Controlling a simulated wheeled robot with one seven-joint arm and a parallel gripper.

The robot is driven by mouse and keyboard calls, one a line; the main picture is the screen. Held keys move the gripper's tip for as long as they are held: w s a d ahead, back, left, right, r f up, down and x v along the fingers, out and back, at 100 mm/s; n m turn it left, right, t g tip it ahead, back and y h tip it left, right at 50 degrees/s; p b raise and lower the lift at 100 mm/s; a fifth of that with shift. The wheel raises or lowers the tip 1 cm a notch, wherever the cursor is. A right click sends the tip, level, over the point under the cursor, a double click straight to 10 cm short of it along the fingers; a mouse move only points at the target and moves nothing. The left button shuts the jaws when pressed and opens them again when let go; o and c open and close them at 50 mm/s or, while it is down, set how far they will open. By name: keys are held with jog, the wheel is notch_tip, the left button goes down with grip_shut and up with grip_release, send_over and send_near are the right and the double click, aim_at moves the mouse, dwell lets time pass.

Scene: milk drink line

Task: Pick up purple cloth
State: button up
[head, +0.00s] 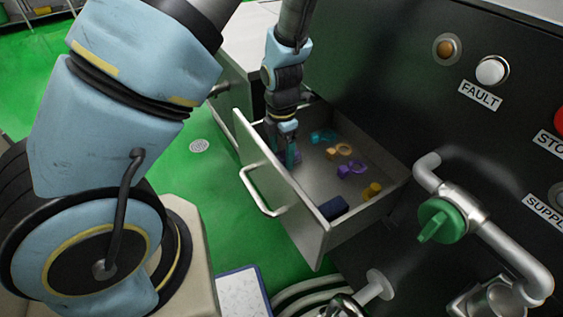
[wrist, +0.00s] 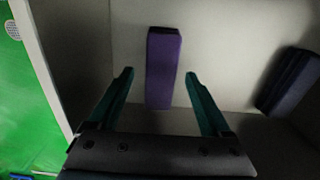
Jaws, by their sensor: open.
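The purple cloth (wrist: 164,62) is a folded, narrow oblong lying on the grey drawer floor in the wrist view. My gripper (wrist: 159,76) is open, with one teal finger on each side of the cloth in the picture. Gaps show between the cloth and both fingers, and its far end reaches past the fingertips. I cannot tell how high the fingertips are above it. In the head view my gripper (head: 287,152) points down into the open drawer near its front panel, and it mostly hides the cloth.
The open drawer (head: 322,240) has raised walls close around my gripper. A dark blue folded piece (head: 334,208) lies at its near end, also at right in the wrist view (wrist: 288,80). Purple, orange, teal and yellow items lie along the drawer's right side. A green-handled valve (head: 440,220) juts out at right.

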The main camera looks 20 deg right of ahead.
jog(key=shift+f, duration=0.7)
jog(key=shift+c, duration=0.4)
grip_shut()
